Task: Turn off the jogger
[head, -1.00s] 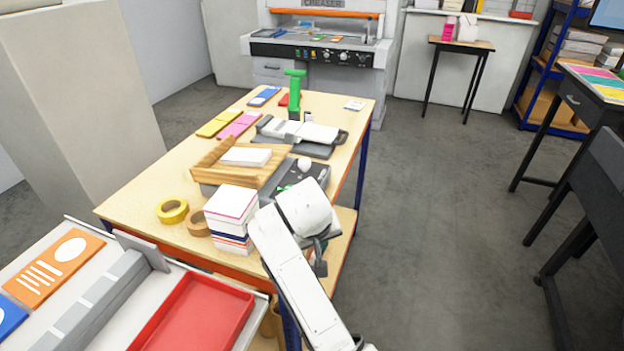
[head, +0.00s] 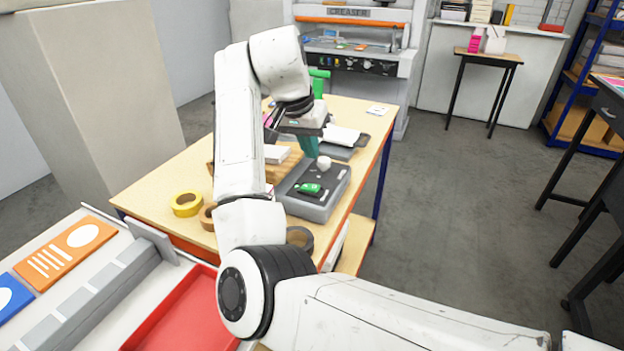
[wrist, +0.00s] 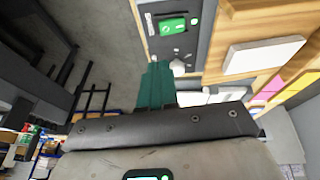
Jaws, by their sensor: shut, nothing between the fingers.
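The jogger is a grey box (head: 318,209) with a wooden tray (head: 226,171) on it, on the table. Its top panel carries a green switch (head: 310,188) and a white round knob (head: 323,162). My gripper (head: 311,150) has teal fingers, shut and empty, pointing down above the panel, just behind the knob and apart from the switch. The fingers also show in the wrist view (wrist: 157,72). My arm hides part of the tray.
A paper stack (head: 276,154) lies in the tray. Yellow tape (head: 186,204) and brown tape (head: 207,216) lie on the near left of the table (head: 185,167). A green-handled tool (head: 319,84) stands behind. A red tray (head: 180,315) is at the front left.

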